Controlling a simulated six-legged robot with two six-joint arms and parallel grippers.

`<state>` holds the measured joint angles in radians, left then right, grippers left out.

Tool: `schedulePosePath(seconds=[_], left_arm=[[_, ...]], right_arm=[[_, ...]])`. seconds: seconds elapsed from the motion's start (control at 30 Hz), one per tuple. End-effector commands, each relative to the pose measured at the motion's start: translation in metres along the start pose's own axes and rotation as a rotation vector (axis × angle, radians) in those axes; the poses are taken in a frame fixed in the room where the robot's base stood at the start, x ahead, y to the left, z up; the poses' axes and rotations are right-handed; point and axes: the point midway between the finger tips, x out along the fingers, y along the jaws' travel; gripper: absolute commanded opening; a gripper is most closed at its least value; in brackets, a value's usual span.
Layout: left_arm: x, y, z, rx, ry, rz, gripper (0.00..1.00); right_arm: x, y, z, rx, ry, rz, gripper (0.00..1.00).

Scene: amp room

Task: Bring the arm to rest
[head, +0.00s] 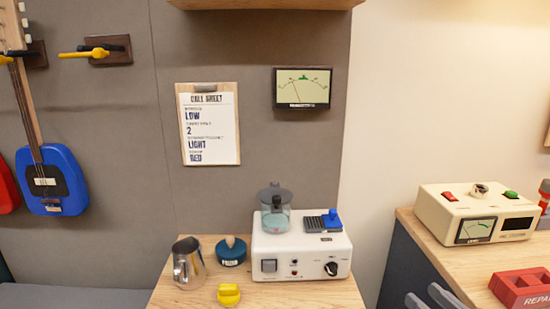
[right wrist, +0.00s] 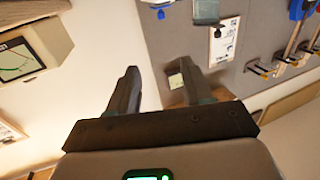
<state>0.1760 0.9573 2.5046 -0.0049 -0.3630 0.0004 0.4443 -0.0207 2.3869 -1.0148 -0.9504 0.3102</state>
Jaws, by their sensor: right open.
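My right gripper (head: 429,298) shows at the bottom right of the head view, only by its two grey fingertips, in front of the dark side of the right-hand bench. In the right wrist view my right gripper (right wrist: 153,90) has its two dark fingers spread apart, with nothing held between them. Beyond the fingers are the pale wall and the grey wall panel, seen turned over. My left gripper is in neither view.
A white device (head: 302,255) stands on the middle bench, with a metal jug (head: 186,265), blue pot (head: 230,252) and yellow knob (head: 228,294). A cream meter box (head: 476,218) and red block (head: 522,288) sit on the right bench. A gap separates the benches.

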Motion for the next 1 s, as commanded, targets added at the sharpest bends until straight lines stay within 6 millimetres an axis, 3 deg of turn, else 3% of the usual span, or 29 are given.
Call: schedulePosePath(seconds=[0.13, 0.2, 0.57, 0.67, 0.8, 0.87, 0.9, 1.0], left_arm=[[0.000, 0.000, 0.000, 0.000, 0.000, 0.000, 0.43], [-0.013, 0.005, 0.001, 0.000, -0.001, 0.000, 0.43], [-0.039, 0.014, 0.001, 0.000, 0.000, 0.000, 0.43], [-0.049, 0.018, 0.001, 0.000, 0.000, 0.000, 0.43], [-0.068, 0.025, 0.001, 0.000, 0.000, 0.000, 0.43], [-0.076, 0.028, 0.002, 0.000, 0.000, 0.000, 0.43], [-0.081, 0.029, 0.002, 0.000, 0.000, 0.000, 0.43], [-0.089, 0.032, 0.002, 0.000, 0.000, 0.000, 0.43]], right_arm=[[0.001, 0.000, 0.000, 0.000, 0.000, -0.001, 0.50], [0.010, -0.010, -0.005, 0.019, -0.014, -0.033, 0.50], [0.047, -0.060, 0.065, 0.228, -0.188, -0.140, 0.50], [0.052, -0.079, 0.097, 0.315, -0.284, -0.140, 0.50], [0.044, -0.118, 0.165, 0.457, -0.517, -0.109, 0.50], [0.028, -0.140, 0.203, 0.519, -0.664, -0.081, 0.50], [0.013, -0.155, 0.229, 0.554, -0.773, -0.057, 0.50], [-0.035, -0.187, 0.280, 0.615, -1.030, 0.006, 0.50]])
